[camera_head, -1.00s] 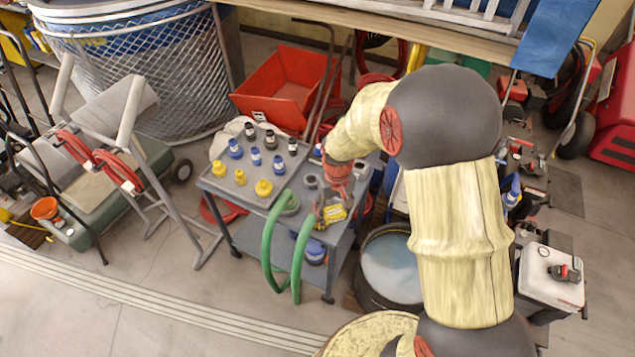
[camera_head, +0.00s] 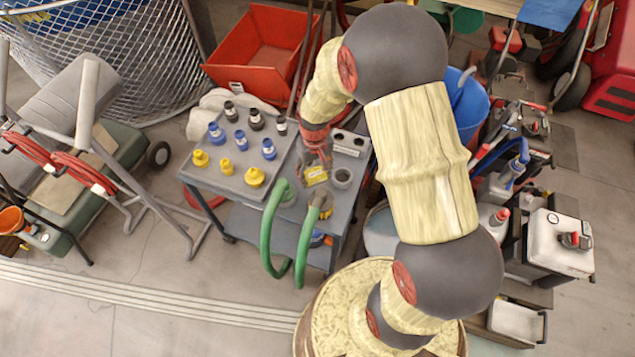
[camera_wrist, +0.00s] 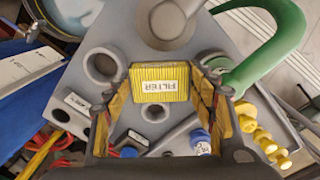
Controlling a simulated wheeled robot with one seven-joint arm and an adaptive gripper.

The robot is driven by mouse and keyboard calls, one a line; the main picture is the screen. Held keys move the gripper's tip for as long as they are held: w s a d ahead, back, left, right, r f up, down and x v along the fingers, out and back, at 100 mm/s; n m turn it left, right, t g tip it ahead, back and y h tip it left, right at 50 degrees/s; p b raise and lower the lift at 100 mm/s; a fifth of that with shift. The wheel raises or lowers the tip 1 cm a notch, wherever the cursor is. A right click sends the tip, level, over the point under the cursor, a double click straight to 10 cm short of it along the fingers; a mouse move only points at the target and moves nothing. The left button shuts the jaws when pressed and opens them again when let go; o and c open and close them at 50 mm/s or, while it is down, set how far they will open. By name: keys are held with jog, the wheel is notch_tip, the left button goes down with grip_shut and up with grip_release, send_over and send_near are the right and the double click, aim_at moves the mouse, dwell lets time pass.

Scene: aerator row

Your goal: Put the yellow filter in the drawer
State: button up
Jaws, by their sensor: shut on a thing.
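The yellow filter (camera_wrist: 160,82), a block with a white FILTER label, is between the fingers of my gripper (camera_wrist: 163,95) in the wrist view. My gripper (camera_head: 316,168) is shut on it. In the head view the filter (camera_head: 316,175) is over the right part of the grey cart top (camera_head: 225,185), behind the green hose ends. I cannot tell its exact height above the top. I cannot make out a drawer for certain; a pale open tray-like box (camera_head: 515,321) is at lower right.
Blue, black and yellow fittings (camera_head: 254,177) stand on the cart's left part. A green hose (camera_head: 268,240) loops over its front edge. Round holders (camera_head: 342,177) are right of my gripper. A red bin (camera_head: 262,60) is behind. Floor in front is clear.

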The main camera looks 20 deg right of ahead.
aim_at(316, 188)
notch_tip(316, 188, down, 9)
jog(key=shift+r+b, duration=0.1)
jog(key=shift+b, duration=0.9)
jog(key=o, duration=0.8)
jog(key=shift+c, duration=0.2)
